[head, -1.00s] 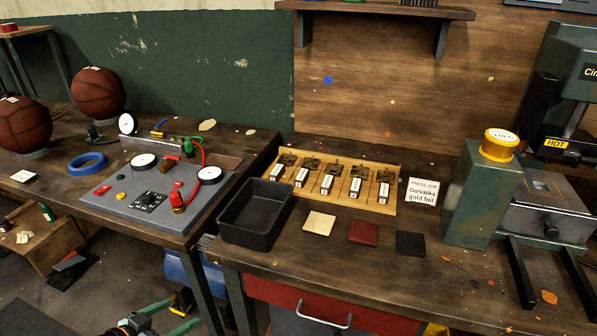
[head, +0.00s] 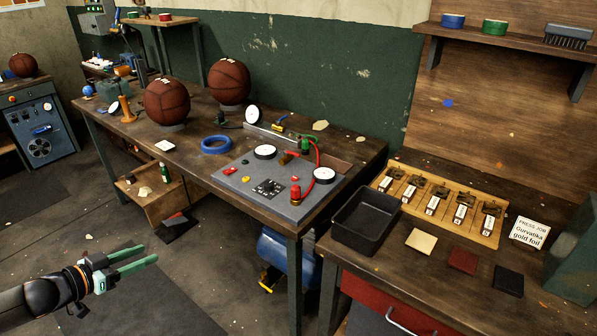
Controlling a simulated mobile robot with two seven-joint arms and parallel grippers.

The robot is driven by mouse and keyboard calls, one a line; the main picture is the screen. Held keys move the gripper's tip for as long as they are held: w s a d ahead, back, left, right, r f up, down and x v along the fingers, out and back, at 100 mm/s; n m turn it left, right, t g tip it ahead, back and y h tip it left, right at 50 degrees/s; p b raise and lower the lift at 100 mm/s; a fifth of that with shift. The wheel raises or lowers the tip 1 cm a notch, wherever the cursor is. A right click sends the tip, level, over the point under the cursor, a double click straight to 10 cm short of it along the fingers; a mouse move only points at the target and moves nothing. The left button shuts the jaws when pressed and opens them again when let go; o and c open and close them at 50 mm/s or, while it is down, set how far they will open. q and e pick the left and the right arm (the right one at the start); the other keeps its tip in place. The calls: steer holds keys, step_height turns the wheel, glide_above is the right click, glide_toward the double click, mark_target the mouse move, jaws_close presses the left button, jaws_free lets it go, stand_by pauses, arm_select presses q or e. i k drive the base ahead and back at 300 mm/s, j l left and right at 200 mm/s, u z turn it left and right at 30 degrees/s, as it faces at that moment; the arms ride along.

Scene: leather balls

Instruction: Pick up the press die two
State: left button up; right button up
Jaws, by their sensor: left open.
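Several dark metal press dies (head: 464,199) stand in a row in a wooden rack (head: 485,236) on the right-hand bench, each with a white label in front. The label writing is too small to read, so I cannot tell which die is number two. My left gripper (head: 149,254) is at the lower left, over the floor, with its two green fingers apart and nothing between them. It is far from the rack. My right gripper is not in view.
A black tray (head: 366,222) sits left of the rack. Cream (head: 421,241), red (head: 463,261) and black (head: 508,280) squares lie in front. A press-job card (head: 530,233) stands to the right. The left bench (head: 365,150) holds basketballs and a grey gauge board (head: 262,205).

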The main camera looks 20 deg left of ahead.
mark_target(415, 181)
steer(key=i+j+u, duration=0.1)
steer(key=u, duration=0.4)
steer(key=i+j+u, duration=0.15)
steer(key=u, duration=0.3)
steer(key=i+u, duration=0.15)
steer(key=u, duration=0.35)
steer(key=i+j+u, duration=0.15)
steer(key=i, duration=0.4)
steer(key=i+j+u, duration=0.2)
steer(key=i, duration=0.4)
steer(key=i+z, duration=0.15)
steer(key=z, duration=0.35)
steer(key=i+z, duration=0.15)
steer(key=z, duration=0.3)
steer(key=i+j+z, duration=0.1)
steer(key=z, duration=0.85)
steer(key=i+z, duration=0.15)
steer(key=z, duration=0.75)
steer(key=i+z, duration=0.15)
steer(key=z, duration=0.25)
steer(key=j+z, duration=0.1)
steer(key=z, duration=0.35)
steer(key=i+z, duration=0.1)
steer(key=z, duration=0.35)
steer(key=j+z, duration=0.15)
steer(key=z, duration=0.3)
steer(key=j+z, duration=0.1)
steer(key=z, duration=0.35)
